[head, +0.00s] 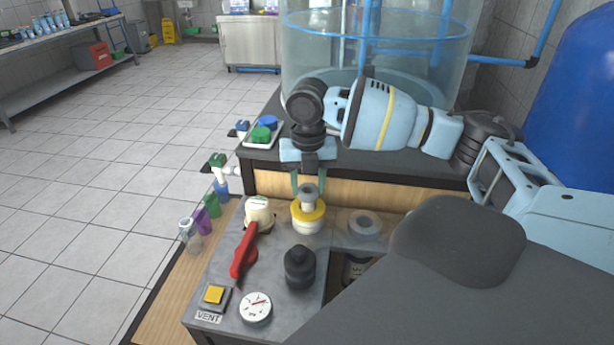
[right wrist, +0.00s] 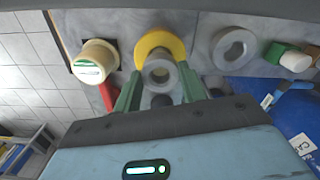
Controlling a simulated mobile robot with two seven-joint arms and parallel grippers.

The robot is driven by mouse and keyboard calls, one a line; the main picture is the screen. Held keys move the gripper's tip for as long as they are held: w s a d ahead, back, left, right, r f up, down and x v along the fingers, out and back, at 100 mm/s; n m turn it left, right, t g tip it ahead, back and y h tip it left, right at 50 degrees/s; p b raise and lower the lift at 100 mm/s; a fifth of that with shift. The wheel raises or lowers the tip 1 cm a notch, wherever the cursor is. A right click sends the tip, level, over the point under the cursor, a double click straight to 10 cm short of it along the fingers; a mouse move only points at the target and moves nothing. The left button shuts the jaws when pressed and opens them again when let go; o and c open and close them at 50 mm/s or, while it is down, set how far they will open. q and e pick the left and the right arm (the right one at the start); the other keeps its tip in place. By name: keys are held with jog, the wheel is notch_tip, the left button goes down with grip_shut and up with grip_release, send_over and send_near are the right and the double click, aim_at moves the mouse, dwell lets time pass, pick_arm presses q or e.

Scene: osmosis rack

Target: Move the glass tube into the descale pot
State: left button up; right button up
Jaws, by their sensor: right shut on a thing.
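My right gripper (head: 309,188) points down over the grey bench, its green fingers shut on a grey, hollow round end piece (head: 309,194). This piece stands upright in the yellow collar (head: 298,211) of a white fitting. In the right wrist view the grey end piece (right wrist: 160,74) sits between the fingers, in front of the yellow ring (right wrist: 153,41). I cannot tell whether it is the end of the glass tube; anything below the collar is hidden. A pale grey ring-shaped opening (head: 365,223), possibly the descale pot, lies just right of it. My left gripper is not in view.
A cream-capped fitting (head: 259,212), red lever (head: 243,254), black knob (head: 299,267), gauge (head: 256,309) and yellow button (head: 214,294) crowd the bench. A clear vessel (head: 190,236) and coloured bottles stand along its left edge. A tray (head: 268,142) is behind.

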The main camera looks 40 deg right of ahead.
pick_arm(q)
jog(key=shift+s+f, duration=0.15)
pick_arm(e)
jog(key=shift+f, duration=1.3)
jog(key=o, duration=1.3)
jog(key=shift+c, duration=0.2)
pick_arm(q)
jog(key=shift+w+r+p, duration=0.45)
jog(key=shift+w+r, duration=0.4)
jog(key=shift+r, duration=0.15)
pick_arm(e)
notch_tip(320, 180, up, 8)
